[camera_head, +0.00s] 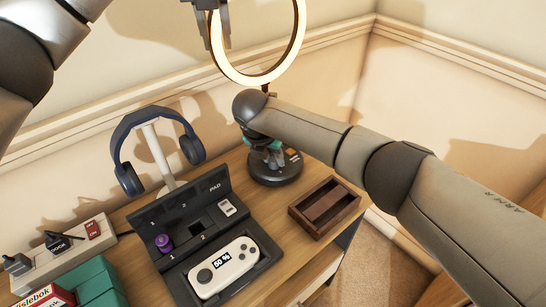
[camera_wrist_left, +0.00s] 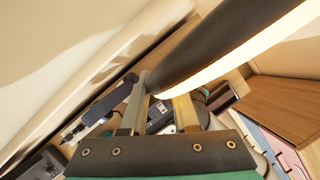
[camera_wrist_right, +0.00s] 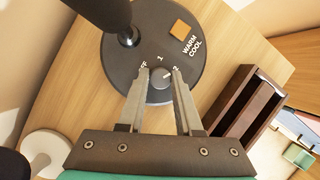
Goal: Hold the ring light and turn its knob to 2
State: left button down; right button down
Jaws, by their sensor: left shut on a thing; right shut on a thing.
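The ring light (camera_head: 298,50) stands upright at the back of the desk, its ring lit, on a round dark base (camera_head: 275,176). My left gripper (camera_head: 214,28) is shut on the left side of the ring; the ring crosses close above its fingers in the left wrist view (camera_wrist_left: 240,50). My right gripper (camera_wrist_right: 160,84) is shut on the small round knob (camera_wrist_right: 160,77) on the base. OFF, 1 and 2 are printed around the knob. Its pale mark seems to point toward the 2 side. In the head view my right arm partly hides the base, and the knob is hidden.
A brown wooden tray (camera_head: 349,205) stands right of the base. A dark open case (camera_head: 167,262) with a white handheld device (camera_head: 223,268) lies in front. Headphones (camera_head: 127,150) hang on a stand at left. A power strip (camera_head: 25,278) and teal box (camera_head: 96,279) are at lower left.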

jog(key=shift+a, duration=0.1)
dwell(0.4)
jog(key=c, duration=0.6)
grip_release()
jog(key=shift+r, duration=0.1)
jog(key=v, duration=1.1)
jog(key=shift+s+a+r, duration=0.15)
jog(key=shift+s+r, duration=0.1)
jog(key=shift+r, duration=0.1)
pick_arm(q)
jog(key=c, duration=0.6)
grip_release()
